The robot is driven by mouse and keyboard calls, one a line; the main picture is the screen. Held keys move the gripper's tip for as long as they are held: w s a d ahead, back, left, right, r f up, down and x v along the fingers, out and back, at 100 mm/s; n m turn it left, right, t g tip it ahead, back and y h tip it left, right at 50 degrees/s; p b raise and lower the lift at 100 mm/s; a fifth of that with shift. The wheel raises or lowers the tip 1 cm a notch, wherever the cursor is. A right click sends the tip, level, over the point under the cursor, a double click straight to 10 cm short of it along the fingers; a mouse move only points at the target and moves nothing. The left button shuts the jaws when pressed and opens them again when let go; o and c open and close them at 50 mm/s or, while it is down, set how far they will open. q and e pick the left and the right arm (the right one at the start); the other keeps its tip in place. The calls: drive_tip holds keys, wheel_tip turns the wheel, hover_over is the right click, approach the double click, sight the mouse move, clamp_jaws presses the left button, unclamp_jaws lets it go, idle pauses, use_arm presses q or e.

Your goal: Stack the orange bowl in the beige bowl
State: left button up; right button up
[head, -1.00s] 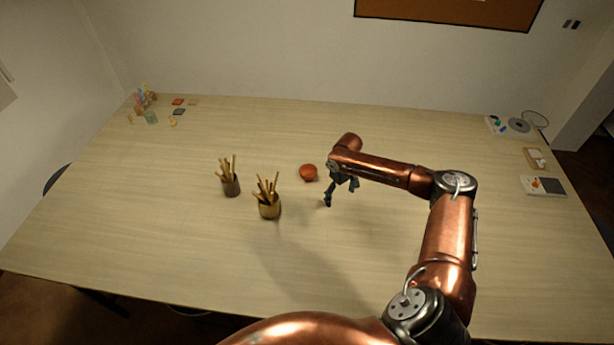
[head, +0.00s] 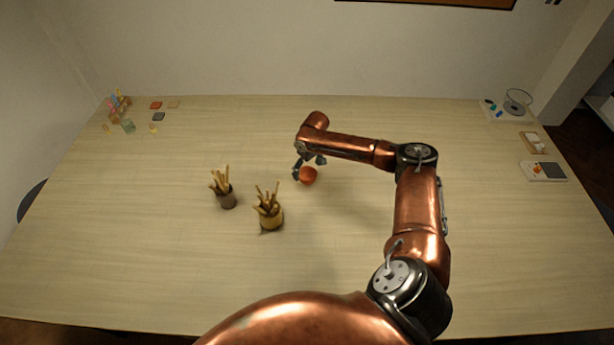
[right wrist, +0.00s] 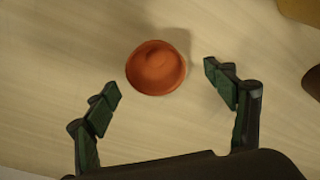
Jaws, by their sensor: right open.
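The orange bowl (head: 308,176) sits on the table just right of the middle in the head view. In the right wrist view the orange bowl (right wrist: 156,68) is round, with a smaller ring at its centre; I cannot tell for sure which way up it is. My right gripper (head: 307,166) is open above and around it. In the right wrist view the open fingers of my right gripper (right wrist: 161,80) lie left and right of the bowl's near side, with nothing held. I cannot make out a beige bowl in either view. My left gripper is not in view.
Small items, including an orange tile (head: 156,105), lie at the far left. A white tray (head: 494,112) is at the far right.

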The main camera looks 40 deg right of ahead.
sight(307, 179)
drive_tip(key=f, duration=0.4)
drive_tip(key=shift+w+d+p, duration=0.3)
drive_tip(key=shift+p, duration=0.1)
drive_tip(key=shift+f, duration=0.35)
drive_tip(key=c, duration=1.4)
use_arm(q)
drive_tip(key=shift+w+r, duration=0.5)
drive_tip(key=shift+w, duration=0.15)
use_arm(e)
drive_tip(key=shift+c, duration=0.2)
drive_tip(key=shift+r, duration=0.1)
